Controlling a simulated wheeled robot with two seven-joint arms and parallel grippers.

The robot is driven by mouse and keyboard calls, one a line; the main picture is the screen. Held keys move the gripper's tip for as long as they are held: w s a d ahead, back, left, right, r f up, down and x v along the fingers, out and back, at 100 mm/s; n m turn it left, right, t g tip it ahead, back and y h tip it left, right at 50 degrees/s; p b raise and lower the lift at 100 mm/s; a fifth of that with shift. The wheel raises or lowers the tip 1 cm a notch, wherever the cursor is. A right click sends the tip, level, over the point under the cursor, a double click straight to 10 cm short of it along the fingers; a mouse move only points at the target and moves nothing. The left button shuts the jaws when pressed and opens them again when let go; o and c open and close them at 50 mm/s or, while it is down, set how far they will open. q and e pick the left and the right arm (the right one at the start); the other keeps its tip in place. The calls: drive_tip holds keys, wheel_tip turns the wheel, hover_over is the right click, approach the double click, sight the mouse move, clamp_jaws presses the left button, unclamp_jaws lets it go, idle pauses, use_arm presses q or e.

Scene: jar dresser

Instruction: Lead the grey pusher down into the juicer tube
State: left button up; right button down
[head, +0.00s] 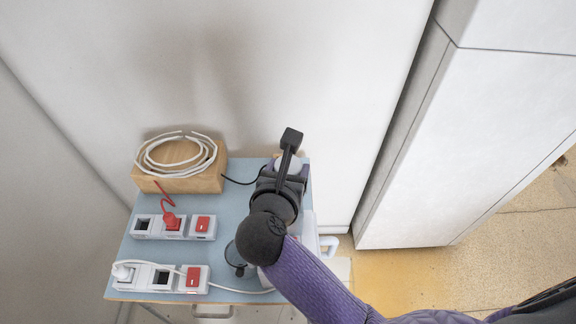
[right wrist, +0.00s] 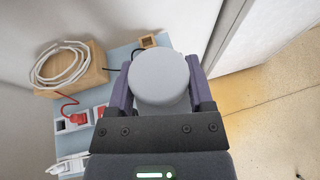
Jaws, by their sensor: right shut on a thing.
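My right gripper (head: 290,172) is shut on the grey pusher (right wrist: 160,76), whose round light-grey top fills the space between the purple fingers (right wrist: 158,88) in the right wrist view. In the head view a pale part of the pusher (head: 287,164) shows at the gripper's far end, above the back right of the blue tabletop. A white body with a handle (head: 328,246), probably the juicer, shows partly to the right of my arm. Its tube is hidden, so I cannot tell how the pusher's lower end stands to it. My left gripper is not in view.
A wooden block (head: 185,181) with a coiled white cable (head: 170,154) stands at the tabletop's back left. Two power strips lie in front, one with a red plug (head: 171,222). A dark transparent round part (head: 237,258) sits left of my arm. A white wall rises behind.

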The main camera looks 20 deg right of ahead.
unclamp_jaws()
idle(0.3)
